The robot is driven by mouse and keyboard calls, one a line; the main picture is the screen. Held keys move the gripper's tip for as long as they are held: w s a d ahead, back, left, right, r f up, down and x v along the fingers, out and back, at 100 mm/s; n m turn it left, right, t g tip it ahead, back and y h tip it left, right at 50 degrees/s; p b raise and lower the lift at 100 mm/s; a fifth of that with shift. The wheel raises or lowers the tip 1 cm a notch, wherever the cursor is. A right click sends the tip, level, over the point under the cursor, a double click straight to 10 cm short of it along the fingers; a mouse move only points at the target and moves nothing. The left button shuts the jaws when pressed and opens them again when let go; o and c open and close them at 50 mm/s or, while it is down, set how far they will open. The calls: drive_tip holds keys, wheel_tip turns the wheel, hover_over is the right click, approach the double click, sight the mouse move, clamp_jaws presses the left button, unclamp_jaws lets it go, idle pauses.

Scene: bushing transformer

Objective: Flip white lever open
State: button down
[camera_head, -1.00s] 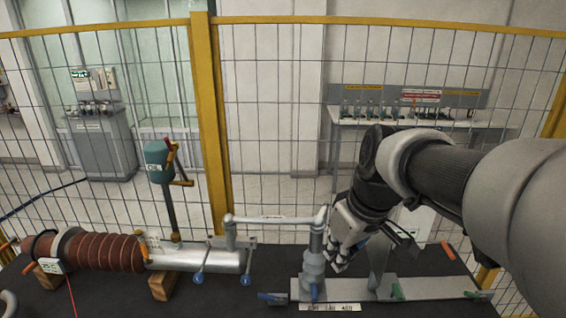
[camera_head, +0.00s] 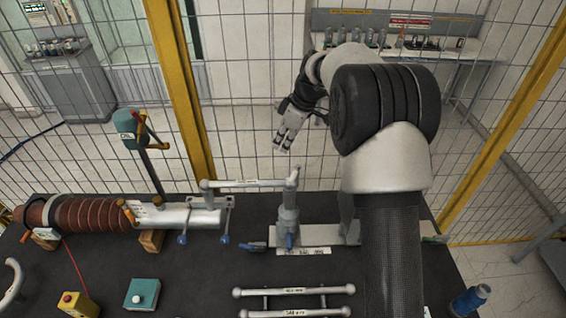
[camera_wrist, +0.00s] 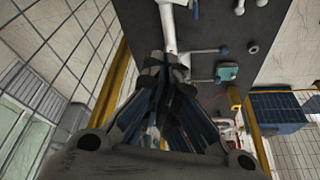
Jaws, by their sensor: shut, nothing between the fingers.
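A pale horizontal bar (camera_head: 250,184) runs from the silver end of the bushing to an upright grey post (camera_head: 288,215). A white curved handle (camera_head: 12,284) shows at the far left table edge. I cannot tell which pale part is the white lever. My gripper (camera_head: 283,147) hangs past the back of the table, higher than the post top, with its fingers pointing down. It looks shut, empty and apart from the post. In the wrist view the dark fingers (camera_wrist: 163,68) overlap a pale bar (camera_wrist: 167,28) and hide part of it.
The brown ribbed bushing (camera_head: 85,213) lies at left on wooden blocks. Blue-handled levers (camera_head: 183,239) hang at its end. Spare pale bars (camera_head: 293,291), a teal box (camera_head: 141,294) and a yellow button box (camera_head: 77,304) sit in front. A wire fence (camera_head: 240,110) stands behind.

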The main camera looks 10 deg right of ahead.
sight(295, 174)
drive_tip(key=shift+f, duration=0.1)
drive_tip(key=p+x, duration=0.2)
drive_tip(key=x, duration=0.8)
drive_tip(key=s+d, duration=0.2)
drive_tip(key=d, duration=0.1)
drive_tip(key=shift+s+d+f+p, duration=0.15)
drive_tip(key=shift+p, duration=0.25)
drive_tip(key=shift+f, duration=0.1)
